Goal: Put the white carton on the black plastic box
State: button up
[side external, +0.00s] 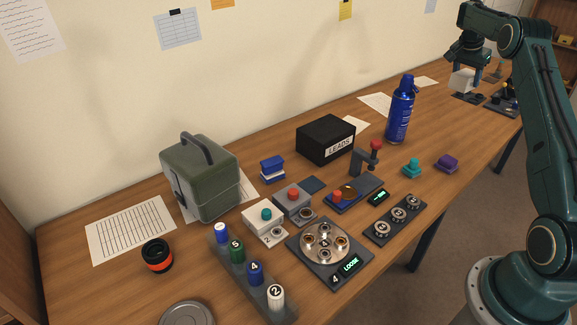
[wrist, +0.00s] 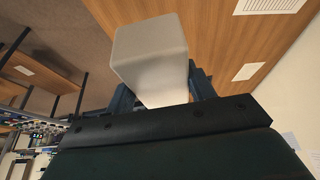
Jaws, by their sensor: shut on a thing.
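The white carton (side external: 461,80) is held in my gripper (side external: 468,76), above the far right end of the workbench. In the wrist view the white carton (wrist: 152,58) sits between the two blue fingers of my gripper (wrist: 160,88) and looks slightly tilted. The black plastic box (side external: 326,139), with a "LEADS" label on its front, stands on the bench near the wall at the middle. Its top is bare. My gripper is well to the right of this box and apart from it.
A blue spray can (side external: 399,110) stands right of the box, between it and my gripper. A press-like device (side external: 362,172) is in front of the box. A green case (side external: 201,178) stands to the left. Dark devices (side external: 468,98) lie below my gripper.

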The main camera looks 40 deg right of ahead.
jog(key=w+a+r+n+t, duration=0.3)
jog(key=w+a+r+n, duration=0.35)
jog(key=w+a, duration=0.35)
jog(key=w+a+f+n+y, duration=0.1)
jog(key=w+a+f+n, duration=0.15)
jog(key=w+a, duration=0.45)
jog(key=s+a+f+n+t+y, duration=0.1)
jog(key=s+a+f+n, duration=0.3)
jog(key=a, duration=0.8)
jog(key=s+a+f+n+y, duration=0.1)
jog(key=s+a+f+n, duration=0.3)
jog(key=a, duration=0.9)
jog(key=s+a+f+n+t+y, duration=0.15)
jog(key=s+a+f, duration=0.35)
jog(key=a, duration=0.7)
jog(key=w+d+r, duration=0.3)
jog(key=w+r, duration=0.1)
jog(key=w, duration=0.4)
jog(key=w+d+r, duration=0.4)
jog(key=w, duration=0.4)
jog(key=w+d+r, duration=0.4)
jog(key=d+r, duration=0.5)
jog(key=shift+w+d+g, duration=0.15)
jog(key=shift+d+g, duration=0.1)
jog(key=shift+g, duration=0.1)
